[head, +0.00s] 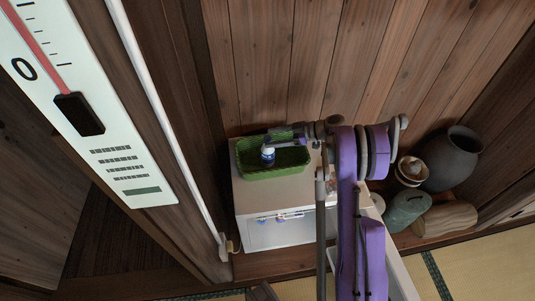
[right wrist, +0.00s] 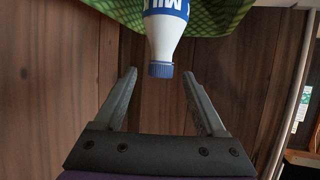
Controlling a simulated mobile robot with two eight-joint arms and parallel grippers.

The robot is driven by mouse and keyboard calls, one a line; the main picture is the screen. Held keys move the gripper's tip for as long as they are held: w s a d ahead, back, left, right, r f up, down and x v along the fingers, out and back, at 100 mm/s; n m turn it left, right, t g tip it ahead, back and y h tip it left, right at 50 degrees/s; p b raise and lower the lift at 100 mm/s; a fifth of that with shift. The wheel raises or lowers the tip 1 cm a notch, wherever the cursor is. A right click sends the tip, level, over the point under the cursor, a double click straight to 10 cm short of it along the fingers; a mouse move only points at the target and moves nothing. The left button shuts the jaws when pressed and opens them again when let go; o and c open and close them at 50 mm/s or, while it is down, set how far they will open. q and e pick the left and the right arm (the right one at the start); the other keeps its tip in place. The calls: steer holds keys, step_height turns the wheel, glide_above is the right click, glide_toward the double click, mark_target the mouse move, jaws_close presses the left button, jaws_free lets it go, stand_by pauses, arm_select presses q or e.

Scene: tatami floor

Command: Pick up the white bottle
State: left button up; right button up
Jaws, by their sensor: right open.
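The white bottle (head: 267,154) has a blue label and stands in a green basket (head: 245,173) on a white cabinet in the head view. In the right wrist view the bottle (right wrist: 165,35) shows at the top with its blue cap towards my gripper, and its label reads like "MILK". My right gripper (head: 270,138) is open and empty close to the bottle. In the right wrist view the two fingers of my right gripper (right wrist: 161,73) are spread, with the cap just beyond and between their tips. The bottle's lower end is out of the wrist view. My left gripper is not in view.
The white cabinet (head: 250,203) stands against a wooden plank wall (head: 270,65). A wooden post with a large thermometer (head: 85,110) is on the left. A dark pot (head: 452,158) and a green container (head: 405,208) stand to the right. Tatami (head: 490,265) shows at lower right.

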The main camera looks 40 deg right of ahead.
steer(key=x, duration=0.2)
steer(key=shift+w+a+f, duration=0.15)
steer(key=shift+a, duration=0.05)
jaws_close()
stand_by(1.2)
